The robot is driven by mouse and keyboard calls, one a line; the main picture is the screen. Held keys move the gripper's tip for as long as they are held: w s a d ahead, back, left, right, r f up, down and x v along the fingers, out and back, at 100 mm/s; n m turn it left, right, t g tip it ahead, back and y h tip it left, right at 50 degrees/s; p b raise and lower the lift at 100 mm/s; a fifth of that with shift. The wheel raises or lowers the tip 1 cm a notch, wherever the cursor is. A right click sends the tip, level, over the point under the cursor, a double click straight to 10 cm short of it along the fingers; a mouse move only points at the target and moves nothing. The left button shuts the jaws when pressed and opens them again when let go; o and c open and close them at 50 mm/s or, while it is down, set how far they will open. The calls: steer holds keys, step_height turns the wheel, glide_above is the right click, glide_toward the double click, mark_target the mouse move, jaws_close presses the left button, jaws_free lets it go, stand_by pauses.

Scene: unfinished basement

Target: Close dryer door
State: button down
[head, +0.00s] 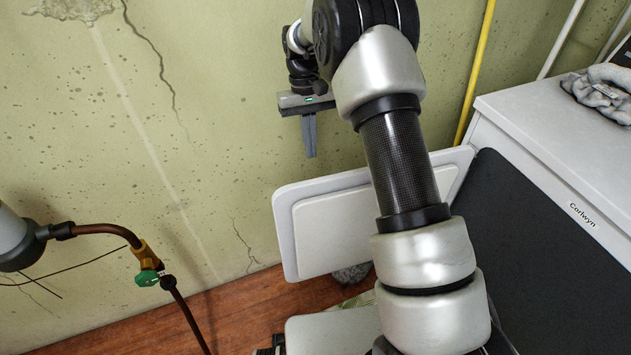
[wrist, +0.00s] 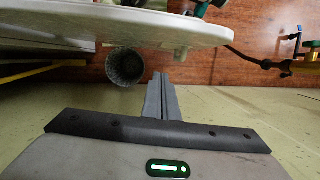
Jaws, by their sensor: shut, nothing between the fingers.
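The dryer (head: 520,110) stands at the right of the head view, white with a dark front panel. Its white door (head: 287,235) stands open, reaching out to the left from the dryer, with my arm hiding part of it. My gripper (head: 310,154) is shut and empty, fingers pointing down, above the door's upper edge in the head picture and on the wall side. In the wrist view the door (wrist: 150,25) spans the top, and the shut fingertips (wrist: 160,77) are just below its edge, with a gap visible.
A copper pipe with a green-handled valve (head: 147,277) is at lower left. A yellow pipe (head: 474,75) runs up the cracked wall behind the dryer. A grey cloth (head: 603,92) lies on the dryer top. A dark round bin (wrist: 125,67) stands on the wooden floor.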

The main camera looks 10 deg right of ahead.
mark_target(318, 191)
steer(key=shift+s+d+f+b, duration=0.15)
steer(key=shift+s+f+b, duration=0.4)
steer(key=shift+s+f, duration=0.85)
steer(key=shift+s+d+f+b, duration=0.2)
steer(key=shift+s+f+b, duration=0.4)
steer(key=shift+f, duration=1.45)
steer(key=shift+s+d+f+b, duration=0.15)
steer(key=shift+s+f+b, duration=0.3)
steer(key=shift+s+f, duration=1)
steer(key=shift+w+f, duration=0.3)
